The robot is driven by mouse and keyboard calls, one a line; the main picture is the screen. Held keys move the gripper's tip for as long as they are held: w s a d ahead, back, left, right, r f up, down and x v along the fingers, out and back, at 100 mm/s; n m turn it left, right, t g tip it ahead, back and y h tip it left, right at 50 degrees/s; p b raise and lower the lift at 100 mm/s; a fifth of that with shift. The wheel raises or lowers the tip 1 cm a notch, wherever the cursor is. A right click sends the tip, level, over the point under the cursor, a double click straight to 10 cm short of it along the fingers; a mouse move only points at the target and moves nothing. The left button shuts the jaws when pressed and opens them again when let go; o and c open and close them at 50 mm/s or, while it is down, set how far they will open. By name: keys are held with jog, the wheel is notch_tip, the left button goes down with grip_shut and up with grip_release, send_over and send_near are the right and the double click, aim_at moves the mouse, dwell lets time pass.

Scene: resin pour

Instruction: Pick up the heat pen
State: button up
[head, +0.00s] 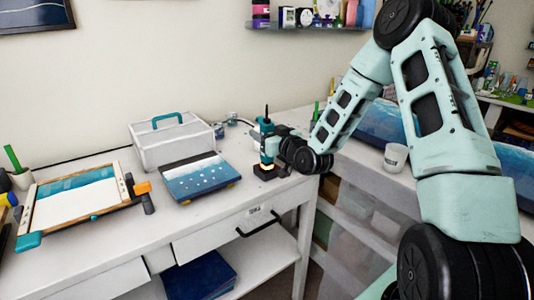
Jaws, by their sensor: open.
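The heat pen (265,125) stands upright on the white table near its right end. It is teal and black with a thin dark tip pointing up. Its lower end is at a small black base with an orange band (266,170). My gripper (271,143) reaches in from the right at the pen's height, right at its body. The jaws are open. At this size I cannot tell whether the fingers touch the pen, and part of them blends with it.
A blue panel with white dots (202,178) lies left of the pen. Behind it is a white case with a teal handle (172,140). A wooden frame (75,202) with a clamp lies further left. A white cup (395,158) stands on the right-hand table. The front middle tabletop is clear.

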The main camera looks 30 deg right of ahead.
jog(key=shift+w, duration=0.55)
jog(key=c, duration=1)
jog(key=shift+c, duration=0.2)
